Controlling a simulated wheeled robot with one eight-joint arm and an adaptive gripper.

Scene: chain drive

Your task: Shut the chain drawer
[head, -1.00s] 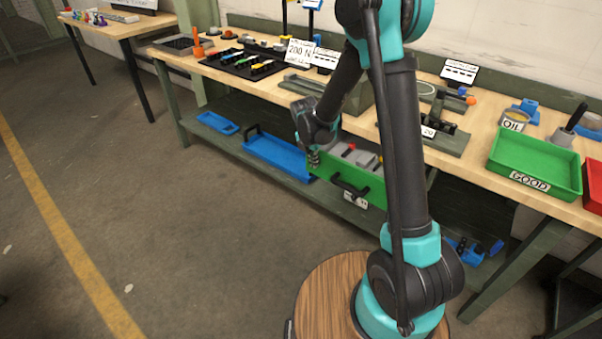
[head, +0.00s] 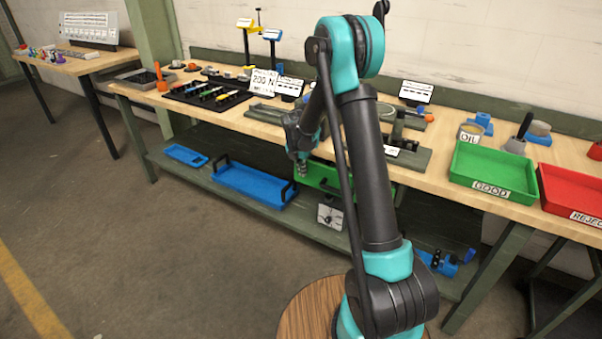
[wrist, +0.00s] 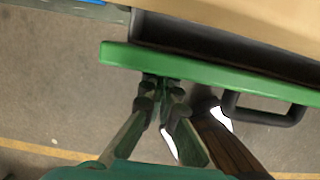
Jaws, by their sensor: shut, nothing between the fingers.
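The chain drawer's green front (head: 317,174) shows under the bench top in the head view, partly hidden by my arm. In the wrist view the green front (wrist: 215,75) runs across the picture, close below the wooden bench edge with a dark strip between them. Its black handle (wrist: 262,120) is to the right of my gripper. My gripper (wrist: 163,82) is shut and empty, its fingertips at the green front, seemingly touching it. In the head view my gripper (head: 301,172) is at the front's left end.
A blue tray (head: 253,183) lies on the lower shelf left of the drawer. A green GOOD tray (head: 492,170) and a red REJECT tray (head: 572,190) stand on the bench at right. The floor before the bench is clear at left.

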